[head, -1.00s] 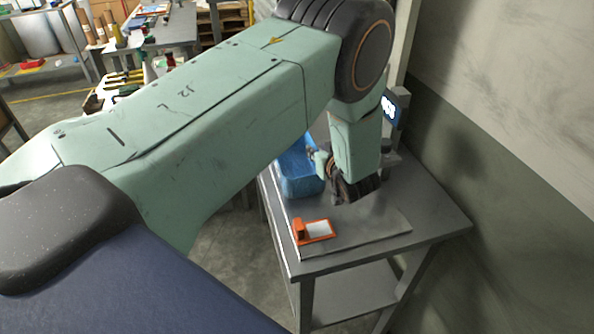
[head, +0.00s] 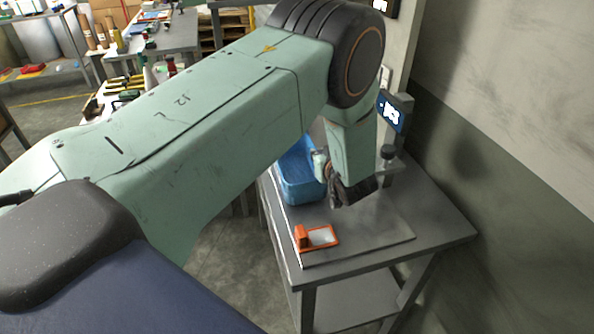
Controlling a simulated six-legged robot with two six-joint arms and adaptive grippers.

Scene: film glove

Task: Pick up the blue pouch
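A blue bin-like container (head: 301,186) stands on the table just left of the gripper, partly hidden behind my arm. I cannot make out a separate blue pouch. My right gripper is not in view.
An orange object with a pale panel (head: 318,237) lies near the table's front left. A device with a lit screen (head: 391,112) stands at the back, by the wall (head: 510,110). The table's front right is clear. Workbenches with tools stand at the far left.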

